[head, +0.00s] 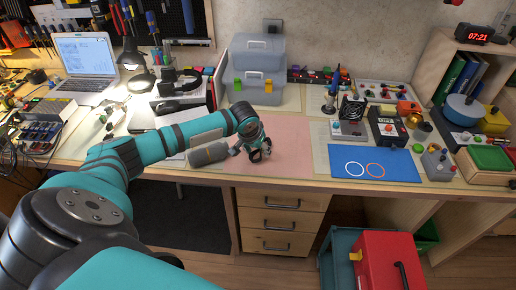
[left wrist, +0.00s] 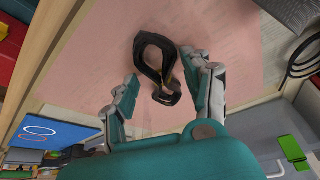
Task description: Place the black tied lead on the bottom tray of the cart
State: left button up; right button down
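The black tied lead (left wrist: 150,52) lies as a loop on the pink mat (left wrist: 95,50) in the left wrist view. My left gripper (left wrist: 162,80) is open, its two fingers on either side of the lead's tied end, with gaps between. In the head view my left gripper (head: 258,153) points down over the pink mat (head: 292,140), and it mostly hides the lead. The teal cart (head: 334,248) stands on the floor at the lower right. Its bottom tray cannot be made out. My right gripper is not in view.
A red toolbox (head: 380,262) stands at the cart. A blue mat (head: 374,164) with two rings lies to the right on the bench. Grey clear bins (head: 257,68) stand behind, and a lamp (head: 138,75) and laptop (head: 86,58) to the left. The pink mat's right part is clear.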

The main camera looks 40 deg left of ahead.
pick_arm(q)
jog(key=shift+o, duration=1.2)
